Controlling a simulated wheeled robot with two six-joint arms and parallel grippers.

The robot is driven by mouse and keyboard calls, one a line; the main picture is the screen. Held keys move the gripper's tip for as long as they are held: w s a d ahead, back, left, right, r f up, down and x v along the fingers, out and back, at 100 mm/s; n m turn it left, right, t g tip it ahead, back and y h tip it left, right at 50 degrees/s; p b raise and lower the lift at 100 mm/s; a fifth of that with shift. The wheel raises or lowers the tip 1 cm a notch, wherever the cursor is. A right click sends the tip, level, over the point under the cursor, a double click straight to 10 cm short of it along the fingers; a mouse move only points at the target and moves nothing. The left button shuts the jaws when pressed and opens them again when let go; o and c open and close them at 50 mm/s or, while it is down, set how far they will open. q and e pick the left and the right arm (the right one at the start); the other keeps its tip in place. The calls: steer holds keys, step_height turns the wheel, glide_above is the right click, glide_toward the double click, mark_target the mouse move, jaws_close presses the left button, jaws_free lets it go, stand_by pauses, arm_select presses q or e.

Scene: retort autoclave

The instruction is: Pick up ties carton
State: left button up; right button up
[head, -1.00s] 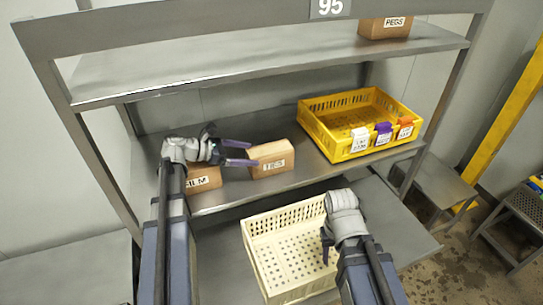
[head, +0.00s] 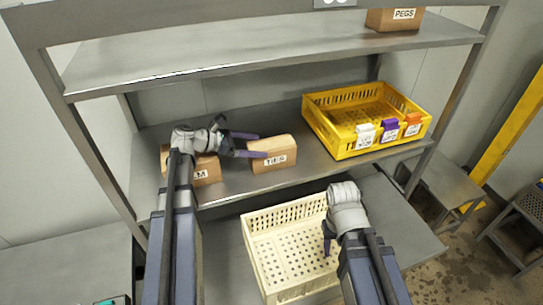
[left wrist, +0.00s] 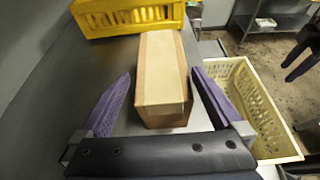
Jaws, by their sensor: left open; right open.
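The ties carton (head: 273,154) is a brown box with a white TIES label, standing on the middle shelf. It also shows in the left wrist view (left wrist: 163,75), between the two purple fingers and a little beyond them. My left gripper (head: 250,145) is open at the carton's left side; in the left wrist view its fingers (left wrist: 162,92) are spread on either side of the carton's near end. My right gripper (head: 328,240) is over the cream crate, away from the carton.
A film carton (head: 207,170), its label partly hidden, stands under my left arm. A yellow crate (head: 340,150) with several clipped tags stands right of the ties carton. The cream crate (head: 253,262) is below in front. A pegs carton (head: 394,19) is on the upper shelf.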

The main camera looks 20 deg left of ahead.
mark_target(268, 145)
arm_select(q)
steer(key=shift+w+d+f, duration=0.15)
steer(key=shift+w+d, duration=0.1)
steer(key=shift+d, duration=0.1)
steer(key=shift+w+d+f, duration=0.1)
steer(key=shift+w+d, duration=0.1)
steer(key=shift+d, duration=0.25)
steer(key=b+x, duration=0.1)
steer(key=x, duration=0.3)
steer(key=shift+w+d, duration=0.1)
steer(key=shift+d, duration=0.05)
steer(key=shift+c, duration=0.5)
steer(key=shift+r, duration=0.25)
jaws_close()
